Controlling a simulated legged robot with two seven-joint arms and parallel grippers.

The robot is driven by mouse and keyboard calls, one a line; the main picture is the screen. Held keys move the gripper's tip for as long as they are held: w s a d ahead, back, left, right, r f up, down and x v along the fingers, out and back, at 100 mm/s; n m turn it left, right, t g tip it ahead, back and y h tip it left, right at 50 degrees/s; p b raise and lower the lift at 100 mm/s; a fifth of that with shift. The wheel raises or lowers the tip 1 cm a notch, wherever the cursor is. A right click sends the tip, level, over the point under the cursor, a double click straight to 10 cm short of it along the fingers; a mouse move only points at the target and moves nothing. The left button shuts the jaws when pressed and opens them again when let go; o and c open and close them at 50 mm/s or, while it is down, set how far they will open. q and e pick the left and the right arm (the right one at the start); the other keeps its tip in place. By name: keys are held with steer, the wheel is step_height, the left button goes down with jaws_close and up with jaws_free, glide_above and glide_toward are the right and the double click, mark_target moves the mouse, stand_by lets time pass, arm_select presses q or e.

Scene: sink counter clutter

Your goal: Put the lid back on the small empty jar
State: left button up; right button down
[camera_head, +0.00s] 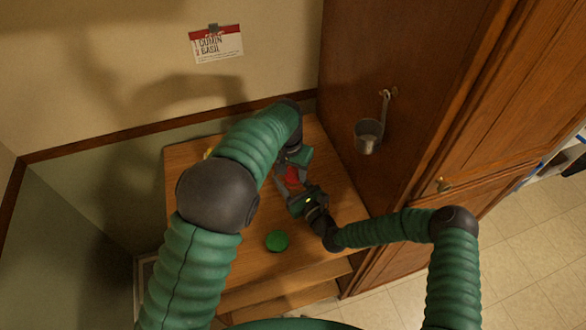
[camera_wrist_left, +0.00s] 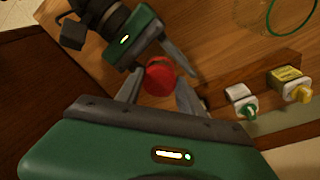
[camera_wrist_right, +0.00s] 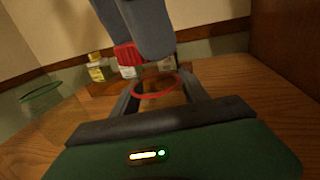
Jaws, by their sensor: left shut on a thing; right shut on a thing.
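A ridged red lid (camera_wrist_right: 128,55) sits between the fingers of my left gripper (camera_wrist_left: 159,92), which is shut on it; it also shows in the left wrist view (camera_wrist_left: 159,77). My right gripper (camera_wrist_right: 160,92) is shut on the small jar, seen as a red rim ring (camera_wrist_right: 157,94) between its fingers; the clear body hardly shows. In the right wrist view the lid appears above and left of the rim, apart from it. In the head view the two grippers meet over the counter, with red (camera_head: 292,178) between them. The left forearm hides part of this spot.
A round green thing (camera_head: 277,241) lies on the wooden counter (camera_head: 245,270) near its front. A clear container with a green rim (camera_wrist_right: 40,90) stands at the left in the right wrist view. Small bottles (camera_wrist_left: 290,83) stand along the wall. A metal cup (camera_head: 368,137) hangs on the cabinet side.

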arm_select(q)
steer(key=shift+f, duration=0.45)
steer(key=shift+f, duration=0.55)
stand_by(0.3)
